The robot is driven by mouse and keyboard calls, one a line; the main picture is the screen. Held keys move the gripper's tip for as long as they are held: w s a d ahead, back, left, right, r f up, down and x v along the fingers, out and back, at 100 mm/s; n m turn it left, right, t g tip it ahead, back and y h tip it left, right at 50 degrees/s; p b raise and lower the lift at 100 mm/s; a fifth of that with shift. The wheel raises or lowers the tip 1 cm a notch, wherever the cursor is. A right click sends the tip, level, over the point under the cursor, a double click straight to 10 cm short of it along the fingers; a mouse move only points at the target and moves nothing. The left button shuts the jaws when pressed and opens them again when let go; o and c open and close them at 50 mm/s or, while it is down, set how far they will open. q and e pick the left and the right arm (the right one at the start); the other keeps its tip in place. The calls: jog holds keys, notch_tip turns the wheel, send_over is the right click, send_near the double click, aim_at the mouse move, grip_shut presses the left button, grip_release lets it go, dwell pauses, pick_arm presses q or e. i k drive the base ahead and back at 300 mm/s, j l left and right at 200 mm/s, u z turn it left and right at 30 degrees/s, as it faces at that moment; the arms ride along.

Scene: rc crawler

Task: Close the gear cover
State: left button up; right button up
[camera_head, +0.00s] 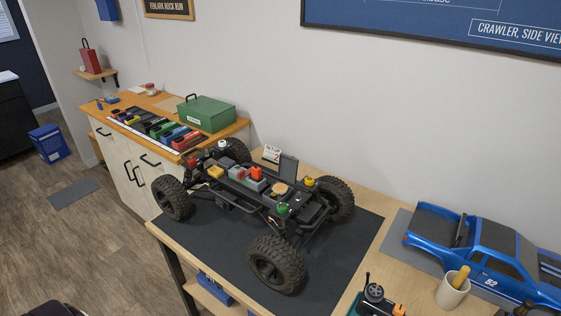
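The RC crawler chassis (250,185) stands on its wheels on a dark mat on the wooden table. A dark flat panel (289,167), which looks like the gear cover, stands upright at the far side of the chassis, so it appears open. A tan round part (279,189), probably a gear, lies exposed just in front of it. The panel's hinge is too small to make out. Neither of my grippers shows in the head view.
A blue truck body (490,250) lies on a grey mat at the right, near a white cup (452,290). A transmitter (375,296) stands at the front edge. A green toolbox (206,114) sits on the back-left cabinet. The dark mat (345,245) has bare room around the chassis.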

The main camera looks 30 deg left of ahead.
aim_at(288, 169)
jog(key=u, duration=1.3)
